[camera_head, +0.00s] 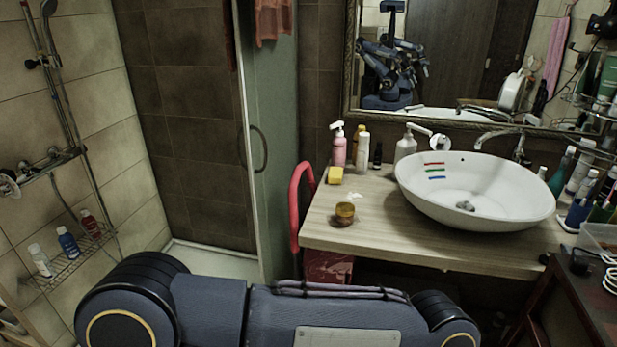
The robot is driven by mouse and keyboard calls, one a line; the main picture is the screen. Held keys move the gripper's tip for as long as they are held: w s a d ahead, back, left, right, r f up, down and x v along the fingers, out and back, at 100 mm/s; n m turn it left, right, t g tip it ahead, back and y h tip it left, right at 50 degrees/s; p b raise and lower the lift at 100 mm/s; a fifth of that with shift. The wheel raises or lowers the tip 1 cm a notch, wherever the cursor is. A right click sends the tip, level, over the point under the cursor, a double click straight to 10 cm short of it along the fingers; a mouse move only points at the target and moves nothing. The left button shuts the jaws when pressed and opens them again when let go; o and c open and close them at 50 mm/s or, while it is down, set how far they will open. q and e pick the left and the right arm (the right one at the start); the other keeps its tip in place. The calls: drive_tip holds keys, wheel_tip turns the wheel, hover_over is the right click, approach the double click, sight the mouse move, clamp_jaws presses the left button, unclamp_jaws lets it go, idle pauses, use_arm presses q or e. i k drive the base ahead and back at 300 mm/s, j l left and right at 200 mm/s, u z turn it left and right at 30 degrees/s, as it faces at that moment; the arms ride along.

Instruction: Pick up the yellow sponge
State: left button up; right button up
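The yellow sponge (335,175) is a small block near the back left of the wooden counter (330,228). It stands just in front of a pink pump bottle (338,150). Nothing covers the sponge from this view. One of my arm links crosses the bottom of the picture, well in front of the counter and apart from the sponge. Neither of my gripper's fingers shows directly in this view.
A white vessel basin (540,203) with coloured stripes fills the counter's right. A small amber jar (344,212) stands near the front left edge. Bottles line the wall behind. A red curved rail (296,205) rises beside the counter's left end. The counter's front middle is clear.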

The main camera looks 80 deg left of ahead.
sight(334, 175)
drive_tip(key=u, duration=2.7)
